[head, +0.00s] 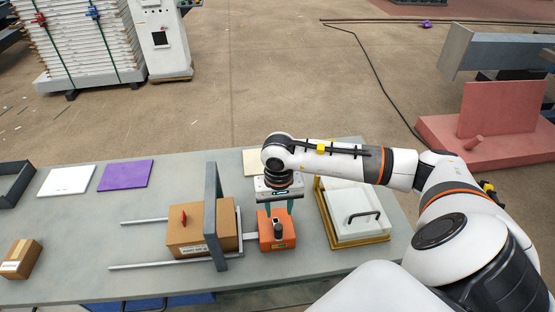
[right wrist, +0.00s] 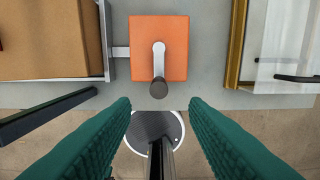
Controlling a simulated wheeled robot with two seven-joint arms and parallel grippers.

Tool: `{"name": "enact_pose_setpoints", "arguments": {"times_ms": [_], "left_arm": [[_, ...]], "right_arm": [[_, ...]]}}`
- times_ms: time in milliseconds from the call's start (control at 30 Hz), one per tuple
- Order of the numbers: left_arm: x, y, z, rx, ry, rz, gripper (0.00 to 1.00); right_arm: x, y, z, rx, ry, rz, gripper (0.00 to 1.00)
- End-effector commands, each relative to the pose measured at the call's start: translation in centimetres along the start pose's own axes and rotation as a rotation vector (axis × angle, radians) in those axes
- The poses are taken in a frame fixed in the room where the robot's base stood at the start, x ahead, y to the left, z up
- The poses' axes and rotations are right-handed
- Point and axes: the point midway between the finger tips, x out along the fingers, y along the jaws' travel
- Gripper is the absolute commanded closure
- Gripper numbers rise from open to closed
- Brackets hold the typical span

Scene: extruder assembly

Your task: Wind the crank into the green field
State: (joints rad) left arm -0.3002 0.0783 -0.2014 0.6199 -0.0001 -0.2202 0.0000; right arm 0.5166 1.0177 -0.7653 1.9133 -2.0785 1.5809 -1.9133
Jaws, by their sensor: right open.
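The orange crank box (head: 268,240) stands on the table at the end of the metal frame. Its crank (right wrist: 158,65) is a light grey arm pointing down in the right wrist view, with a dark knob (right wrist: 158,89) at its end. My right gripper (right wrist: 160,104) has teal fingers spread wide, one on each side below the knob, and nothing is between them. In the head view the right gripper (head: 276,204) hangs directly over the crank box, partly covering it. I cannot make out a green field. My left gripper is not in view.
White and purple panels (head: 125,175) lie at the left. The table's front edge is near.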

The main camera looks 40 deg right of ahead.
Motion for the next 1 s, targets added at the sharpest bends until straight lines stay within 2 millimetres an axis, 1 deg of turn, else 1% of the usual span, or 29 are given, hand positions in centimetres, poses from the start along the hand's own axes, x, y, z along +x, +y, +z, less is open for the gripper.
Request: {"name": "enact_pose_setpoints", "arguments": {"times_ms": [33, 700, 800, 1000], "left_arm": [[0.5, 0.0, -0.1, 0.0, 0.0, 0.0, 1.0], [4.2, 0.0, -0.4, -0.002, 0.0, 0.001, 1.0], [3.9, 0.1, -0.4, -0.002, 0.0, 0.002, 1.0], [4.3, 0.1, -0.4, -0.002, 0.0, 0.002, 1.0]], "right_arm": [[0.8, 0.0, -0.1, 0.0, 0.002, 0.001, 0.59], [9.0, 0.1, -0.1, 0.002, 0.004, 0.004, 0.59], [8.6, 0.1, -0.1, 0.002, 0.001, 0.005, 0.59], [8.8, 0.2, -0.1, 0.001, 0.002, 0.004, 0.59]]}}
